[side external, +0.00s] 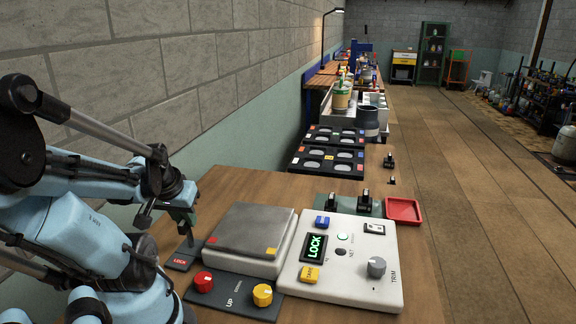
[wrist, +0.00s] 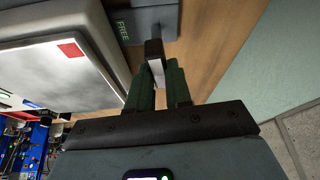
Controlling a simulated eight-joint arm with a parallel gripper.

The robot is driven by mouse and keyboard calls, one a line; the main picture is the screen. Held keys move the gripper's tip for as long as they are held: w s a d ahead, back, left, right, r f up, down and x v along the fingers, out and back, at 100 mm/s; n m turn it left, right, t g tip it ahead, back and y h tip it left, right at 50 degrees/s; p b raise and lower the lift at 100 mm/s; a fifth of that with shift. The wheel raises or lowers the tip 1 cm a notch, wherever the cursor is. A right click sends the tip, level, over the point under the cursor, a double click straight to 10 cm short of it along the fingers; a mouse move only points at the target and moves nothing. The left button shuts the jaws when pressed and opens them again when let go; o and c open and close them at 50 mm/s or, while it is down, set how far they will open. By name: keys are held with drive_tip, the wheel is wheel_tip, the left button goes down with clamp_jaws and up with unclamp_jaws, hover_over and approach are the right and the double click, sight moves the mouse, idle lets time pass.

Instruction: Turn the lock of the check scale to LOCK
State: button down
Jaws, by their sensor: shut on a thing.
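The check scale has a grey square pan (side external: 252,229) and a white control box (side external: 345,268). The box's display (side external: 314,247) shows LOCK in green. The lock's dark base plate (side external: 183,264) is left of the pan, with a red LOCK label at its near end. In the wrist view the base plate (wrist: 150,22) shows a green FREE label. The lock's dark lever with a pale face (wrist: 155,62) stands between my green fingers. My gripper (side external: 187,236) is shut on the lever, also seen in the wrist view (wrist: 158,82). The fingers hide part of the lever.
A front panel carries red (side external: 203,282) and yellow (side external: 262,295) knobs. A grey TRIM knob (side external: 376,266) is on the box. Behind stand black weights (side external: 363,200), a red tray (side external: 403,210) and black trays (side external: 328,161). The wall is close on the left.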

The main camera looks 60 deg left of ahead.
drive_tip(key=c, duration=1)
unclamp_jaws()
drive_tip(key=shift+c, duration=0.2)
